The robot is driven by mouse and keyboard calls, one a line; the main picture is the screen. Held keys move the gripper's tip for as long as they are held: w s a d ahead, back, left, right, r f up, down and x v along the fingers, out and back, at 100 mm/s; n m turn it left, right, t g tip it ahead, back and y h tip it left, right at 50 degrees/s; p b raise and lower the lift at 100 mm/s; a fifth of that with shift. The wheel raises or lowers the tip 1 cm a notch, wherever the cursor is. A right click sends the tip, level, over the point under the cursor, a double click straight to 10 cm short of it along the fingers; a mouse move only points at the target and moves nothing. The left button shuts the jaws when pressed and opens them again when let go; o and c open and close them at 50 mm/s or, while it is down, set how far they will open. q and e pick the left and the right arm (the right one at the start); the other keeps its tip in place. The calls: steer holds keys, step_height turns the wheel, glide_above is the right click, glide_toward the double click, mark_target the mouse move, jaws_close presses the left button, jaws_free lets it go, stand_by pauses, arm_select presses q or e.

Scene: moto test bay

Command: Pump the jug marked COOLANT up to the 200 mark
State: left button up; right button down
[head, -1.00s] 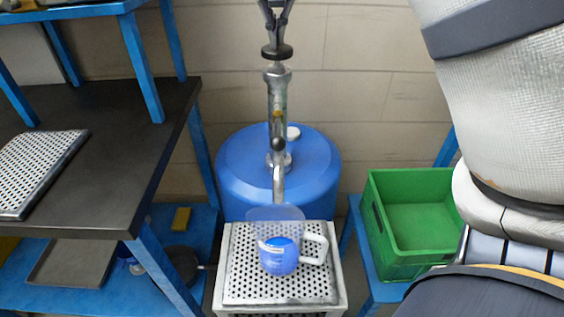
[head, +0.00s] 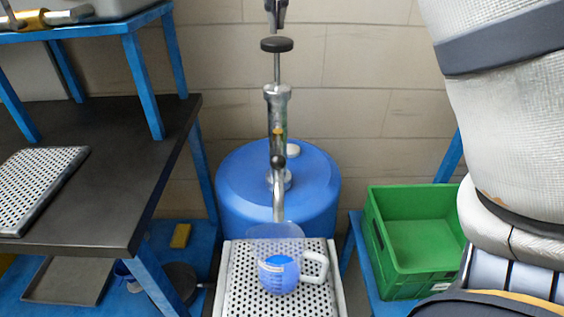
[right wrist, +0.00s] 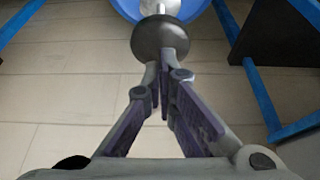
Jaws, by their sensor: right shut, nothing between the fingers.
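The jug (head: 279,274) stands upright on the perforated stand under the pump spout. It is clear with a white handle and holds blue liquid in its lower part. Its markings are too small to read. The hand pump (head: 277,120) stands on the blue drum (head: 235,185). Its dark round knob (head: 277,44) is up, with the metal rod showing below. My right gripper (head: 276,22) is above the knob, fingers pointing down, shut and empty. In the right wrist view the gripper (right wrist: 165,75) has its fingertips just over or at the knob (right wrist: 160,40); contact is unclear. My left gripper is out of view.
The perforated stand (head: 235,290) sits in front of the drum. A dark bench (head: 110,210) with a blue frame is on the left. A green crate (head: 385,270) is on the right. A block wall is close behind the drum.

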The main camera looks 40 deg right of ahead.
mark_target(277, 56)
stand_by(0.5)
steer(key=shift+f, duration=3.75)
steer(key=shift+r, duration=3.75)
steer(key=shift+r, duration=3)
